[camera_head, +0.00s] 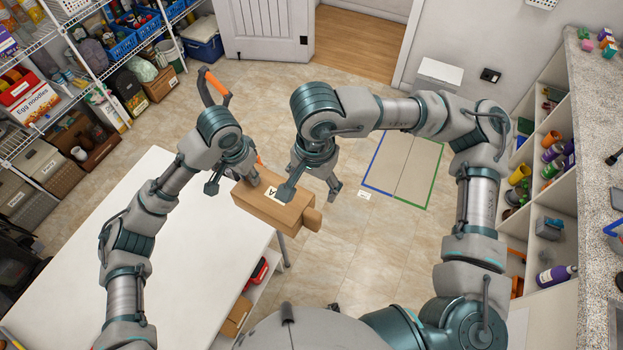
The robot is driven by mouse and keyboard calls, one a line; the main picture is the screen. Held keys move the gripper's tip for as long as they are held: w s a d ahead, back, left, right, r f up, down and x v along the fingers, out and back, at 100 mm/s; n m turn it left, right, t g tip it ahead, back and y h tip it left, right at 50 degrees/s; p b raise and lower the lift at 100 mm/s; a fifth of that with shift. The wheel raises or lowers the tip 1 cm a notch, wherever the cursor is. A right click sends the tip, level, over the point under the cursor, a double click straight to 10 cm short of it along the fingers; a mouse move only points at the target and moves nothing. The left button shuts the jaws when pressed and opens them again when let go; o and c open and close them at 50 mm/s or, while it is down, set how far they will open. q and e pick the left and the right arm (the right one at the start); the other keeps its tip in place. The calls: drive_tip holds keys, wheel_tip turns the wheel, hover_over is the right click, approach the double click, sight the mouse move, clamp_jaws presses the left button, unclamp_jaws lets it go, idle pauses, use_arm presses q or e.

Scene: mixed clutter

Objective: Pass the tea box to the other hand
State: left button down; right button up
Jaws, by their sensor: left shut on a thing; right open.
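The tea box (262,207) is a brown box with a pale label marked "A" on top and a short block-like part sticking out at its right end. My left gripper (236,183) is shut on the box's left end and holds it near the table's right edge. My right gripper (311,191) is open above the box's right part. One of its fingers overlaps the box top near the label, and the other is out to the right over the floor. I cannot tell whether the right fingers touch the box.
A white table (170,260) lies below and left of the box. Wire shelves with goods (45,110) stand at the left. A shelf unit with bottles and cups (540,185) stands at the right. A floor mat with blue and green edges (405,170) lies beyond my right arm.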

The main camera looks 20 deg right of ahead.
sight(313, 211)
use_arm(q)
drive_tip(key=shift+d, duration=0.2)
use_arm(e)
wheel_tip(313, 211, down, 10)
drive_tip(key=shift+w+d+f, duration=0.1)
use_arm(q)
drive_tip(key=shift+a, duration=0.1)
use_arm(e)
drive_tip(key=shift+f, duration=0.65)
clamp_jaws()
use_arm(q)
drive_tip(key=c, duration=0.9)
unclamp_jaws()
